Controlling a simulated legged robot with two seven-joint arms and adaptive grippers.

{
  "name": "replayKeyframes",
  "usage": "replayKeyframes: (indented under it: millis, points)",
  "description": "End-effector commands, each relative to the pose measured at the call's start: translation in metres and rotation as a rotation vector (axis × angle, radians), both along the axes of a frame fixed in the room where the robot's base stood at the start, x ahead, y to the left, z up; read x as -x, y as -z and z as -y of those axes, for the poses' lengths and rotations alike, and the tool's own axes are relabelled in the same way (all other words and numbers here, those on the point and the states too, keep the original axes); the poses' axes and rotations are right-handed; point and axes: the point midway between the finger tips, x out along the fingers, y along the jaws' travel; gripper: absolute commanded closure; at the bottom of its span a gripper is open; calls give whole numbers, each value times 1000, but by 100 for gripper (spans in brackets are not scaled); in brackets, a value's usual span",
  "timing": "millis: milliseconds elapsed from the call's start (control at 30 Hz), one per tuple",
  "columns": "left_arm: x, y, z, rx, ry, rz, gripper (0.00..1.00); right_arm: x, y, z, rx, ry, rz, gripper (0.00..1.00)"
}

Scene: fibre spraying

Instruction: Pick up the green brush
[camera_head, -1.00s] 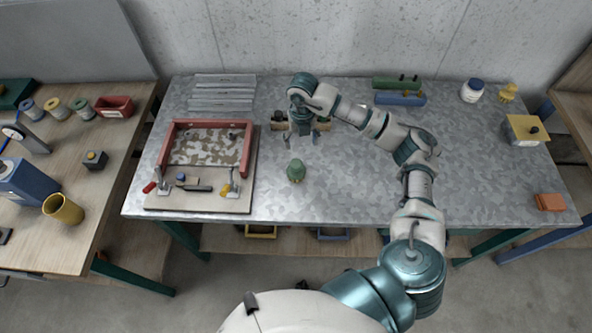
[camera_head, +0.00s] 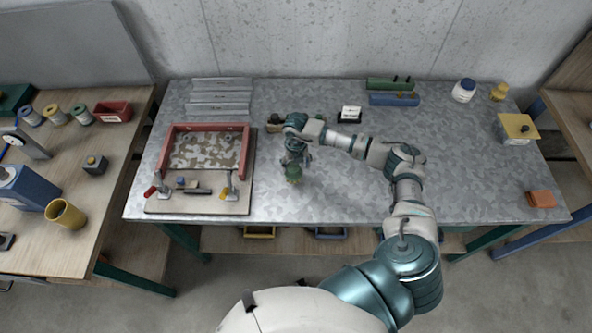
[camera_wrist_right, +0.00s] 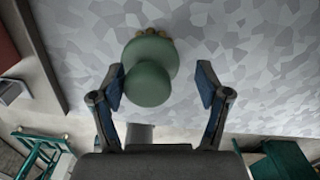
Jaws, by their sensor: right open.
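The green brush (camera_head: 293,173) stands on the metal table, to the right of the red-framed board. In the right wrist view the green brush (camera_wrist_right: 149,72) shows its round green top and a wider green body, with tan tufts at its far edge. My right gripper (camera_head: 296,160) is at the brush, partly covering it from the head. In the right wrist view my right gripper (camera_wrist_right: 160,85) is open, with the brush's round top between the blue-padded fingers, closer to the left one. My left gripper is not in view.
The red-framed board (camera_head: 153,207) with clamps lies left of the brush. Metal strips (camera_head: 220,97) and blue and green blocks (camera_head: 394,99) lie at the back. A small white-labelled stand (camera_head: 349,114) is behind my arm. The table's right middle is clear.

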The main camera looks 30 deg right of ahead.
Motion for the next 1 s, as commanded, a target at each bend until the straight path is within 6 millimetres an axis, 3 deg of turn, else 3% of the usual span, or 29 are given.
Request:
replayKeyframes:
  millis: [100,367,733,1000]
  points:
    - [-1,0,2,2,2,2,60,0,-1,-5,2,-2,0,27]
    - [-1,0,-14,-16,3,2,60,0,-1,-3,0,-2,0,91]
    - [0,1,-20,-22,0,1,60,-1,-3,3,-5,0,2,91]
    - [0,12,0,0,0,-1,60,-1,-34,-2,-1,-2,4,91]
